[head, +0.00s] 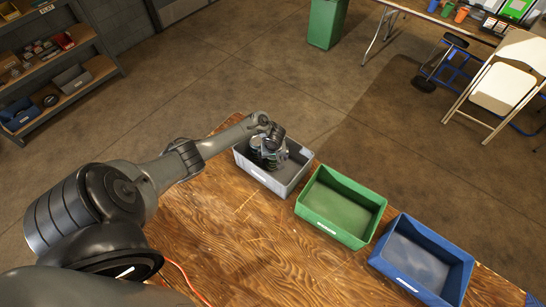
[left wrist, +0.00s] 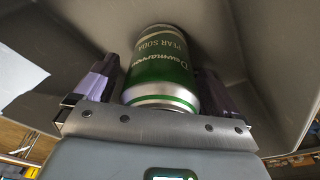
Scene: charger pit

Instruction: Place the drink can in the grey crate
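The drink can, green and silver with "PEAR SODA" lettering, shows in the left wrist view (left wrist: 160,68). It lies between the two fingers of my left gripper (left wrist: 158,85), one along each side. The frames do not settle whether the fingers press on it. Grey walls and floor surround the can. In the head view my left gripper (head: 268,152) reaches down into the grey crate (head: 262,177), the leftmost of the crates. The gripper hides much of the crate's inside, and the can is hard to make out there. My right gripper is not in view.
A green crate (head: 325,223) and a blue crate (head: 404,279) stand to the right of the grey crate on the wooden table (head: 215,225). The table's front left is mostly bare. A shelf, a green bin (head: 326,22) and a folding chair (head: 500,90) stand farther off.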

